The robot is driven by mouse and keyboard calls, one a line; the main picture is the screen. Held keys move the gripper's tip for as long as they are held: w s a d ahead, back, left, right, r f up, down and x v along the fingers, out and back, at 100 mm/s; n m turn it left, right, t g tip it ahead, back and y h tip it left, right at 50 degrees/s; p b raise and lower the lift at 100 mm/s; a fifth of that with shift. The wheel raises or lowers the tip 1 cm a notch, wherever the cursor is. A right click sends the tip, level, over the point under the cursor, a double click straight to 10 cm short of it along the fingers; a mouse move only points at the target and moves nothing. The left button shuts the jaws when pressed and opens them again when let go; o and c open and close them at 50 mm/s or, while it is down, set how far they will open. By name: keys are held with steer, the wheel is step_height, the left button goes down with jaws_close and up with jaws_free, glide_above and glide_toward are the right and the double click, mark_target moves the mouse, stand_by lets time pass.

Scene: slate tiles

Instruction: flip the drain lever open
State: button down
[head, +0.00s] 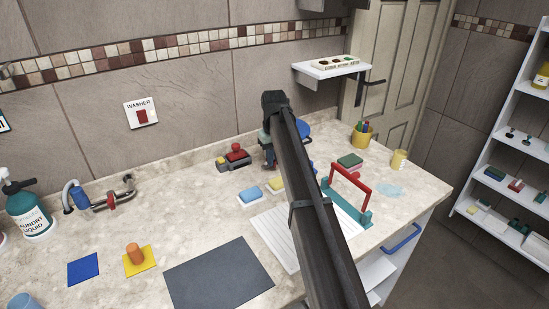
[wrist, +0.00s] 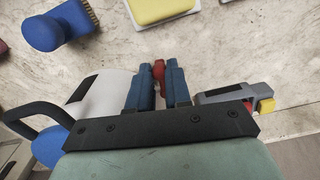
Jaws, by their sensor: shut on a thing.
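A metal pipe fitting (head: 122,192) with a red handle (head: 112,203) and a blue end stands at the back left of the counter; the red handle looks like the drain lever. My gripper (head: 269,156) is well to its right, low over the back of the counter. In the wrist view my gripper (wrist: 155,80) has its blue fingers close around a small red thing (wrist: 158,68). Most of that thing is hidden by the fingers, so I cannot tell its full shape. The fitting does not show in the wrist view.
A dark block with a red knob (head: 236,150) stands just left of my gripper. Sponges (head: 250,195) lie in front, and a red-handled carrier (head: 348,190) is to the right. A blue square (head: 83,268), a yellow square with an orange peg (head: 135,255) and a dark mat (head: 215,275) lie front left.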

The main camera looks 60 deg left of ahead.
steer(key=m, duration=0.2)
steer(key=s+m, duration=0.1)
steer(key=s+a+m, duration=0.1)
steer(key=m, duration=0.1)
steer(key=shift+s+m, duration=0.1)
steer(key=shift+m, duration=0.2)
steer(key=shift+s+a+m, duration=0.25)
steer(key=shift+m, duration=0.6)
steer(key=shift+s+a+m, duration=0.2)
steer(key=shift+m, duration=0.6)
steer(key=shift+s+a+m, duration=0.25)
steer(key=shift+m, duration=0.6)
steer(key=c, duration=1)
jaws_free()
steer(key=shift+c, duration=0.2)
step_height(320, 180, up, 14)
steer(key=shift+w+f, duration=0.1)
